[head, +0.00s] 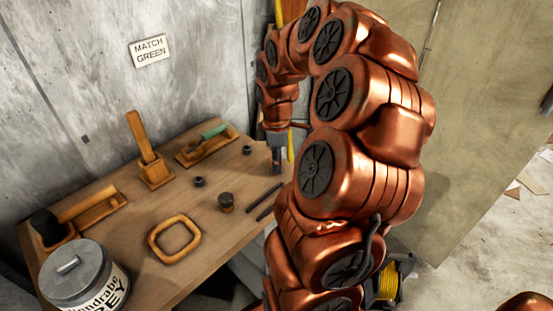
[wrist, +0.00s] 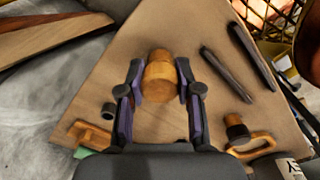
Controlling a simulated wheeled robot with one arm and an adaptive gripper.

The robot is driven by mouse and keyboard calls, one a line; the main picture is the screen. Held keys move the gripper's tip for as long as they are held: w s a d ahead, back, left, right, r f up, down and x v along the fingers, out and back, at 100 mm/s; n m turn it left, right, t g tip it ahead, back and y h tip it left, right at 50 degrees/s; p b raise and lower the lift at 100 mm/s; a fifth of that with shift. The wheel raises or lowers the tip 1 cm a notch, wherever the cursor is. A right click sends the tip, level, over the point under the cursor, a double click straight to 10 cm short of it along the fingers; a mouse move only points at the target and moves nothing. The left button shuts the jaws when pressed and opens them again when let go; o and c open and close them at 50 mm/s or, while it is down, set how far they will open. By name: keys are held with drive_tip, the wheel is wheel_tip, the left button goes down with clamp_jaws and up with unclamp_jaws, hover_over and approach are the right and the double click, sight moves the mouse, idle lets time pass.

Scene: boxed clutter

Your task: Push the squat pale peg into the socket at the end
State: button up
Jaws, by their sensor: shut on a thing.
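The squat pale peg (wrist: 160,82), a stubby light-wood cylinder with a narrower far part, sits between the two fingers of my gripper (wrist: 160,72) in the wrist view. The gripper is shut on it, with a finger on either side. In the head view my gripper (head: 277,158) points down at the right rear edge of the workbench, and I cannot make out the peg there. Two small dark ring-like pieces, one near the middle (head: 199,181) and one farther back (head: 247,150), stand on the bench. I cannot tell which thing is the socket.
The workbench (head: 125,222) also holds a green-topped wooden tray (head: 205,146), an upright wooden piece (head: 147,150), a dark-topped peg (head: 226,203), a wooden ring (head: 174,239), dark rods (head: 264,201) and a lidded tin (head: 82,277). A "MATCH GREEN" sign (head: 149,48) hangs on the wall.

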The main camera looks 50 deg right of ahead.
drive_tip(key=shift+f, duration=0.3)
drive_tip(key=o, duration=0.9)
wheel_tip(320, 180, up, 12)
idle(0.4)
